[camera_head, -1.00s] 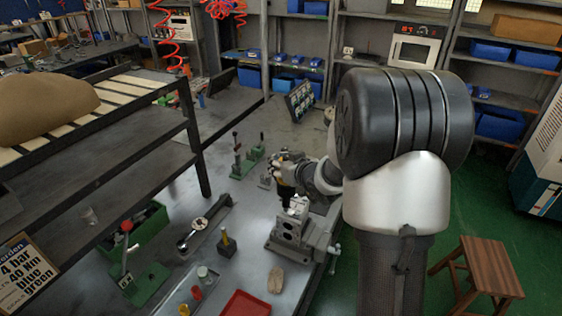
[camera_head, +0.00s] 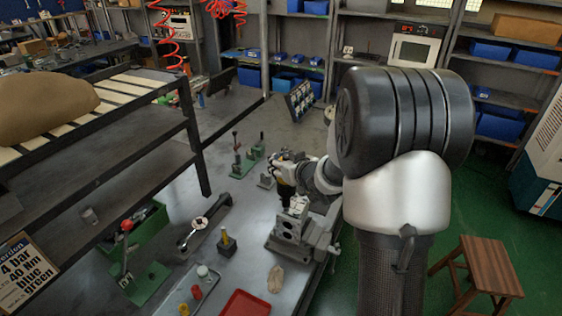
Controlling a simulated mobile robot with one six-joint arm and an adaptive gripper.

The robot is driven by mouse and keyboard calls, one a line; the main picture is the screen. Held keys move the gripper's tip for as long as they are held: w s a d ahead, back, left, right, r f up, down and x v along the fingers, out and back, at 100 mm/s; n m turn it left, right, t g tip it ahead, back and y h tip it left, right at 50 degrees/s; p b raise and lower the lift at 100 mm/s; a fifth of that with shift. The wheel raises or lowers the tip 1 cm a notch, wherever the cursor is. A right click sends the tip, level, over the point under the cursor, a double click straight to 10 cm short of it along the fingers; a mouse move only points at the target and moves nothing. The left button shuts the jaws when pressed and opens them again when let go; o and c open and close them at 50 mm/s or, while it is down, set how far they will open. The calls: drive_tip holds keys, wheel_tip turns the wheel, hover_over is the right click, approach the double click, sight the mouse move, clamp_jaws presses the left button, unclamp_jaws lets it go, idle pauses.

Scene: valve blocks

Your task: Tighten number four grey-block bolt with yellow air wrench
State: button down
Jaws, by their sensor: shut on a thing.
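The grey block (camera_head: 289,230) sits clamped in a grey vise (camera_head: 312,243) near the right edge of the metal bench. My gripper (camera_head: 279,168) is behind and above it, shut on a dark tool with a little yellow showing, which I take to be the air wrench (camera_head: 284,190). The wrench points down toward the back of the block's top. Whether its tip touches a bolt cannot be made out. The bolts and their numbers are too small to tell.
Left of the block stand a small dark block with a yellow-topped post (camera_head: 226,241) and a long grey tool (camera_head: 205,221). A red tray (camera_head: 246,304) and a tan lump (camera_head: 275,279) lie in front. Green lever fixtures (camera_head: 247,160) stand behind. A sign (camera_head: 25,273) is at lower left.

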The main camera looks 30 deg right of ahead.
drive_tip(key=shift+f+b, duration=0.85)
idle(1.4)
drive_tip(key=shift+s+f+b, duration=0.1)
drive_tip(key=shift+f+b, duration=0.2)
drive_tip(key=shift+f, duration=0.25)
idle(2.9)
drive_tip(key=shift+r, duration=0.15)
wheel_tip(320, 180, up, 7)
drive_tip(key=p, duration=0.6)
drive_tip(key=shift+r, duration=0.15)
idle(1.0)
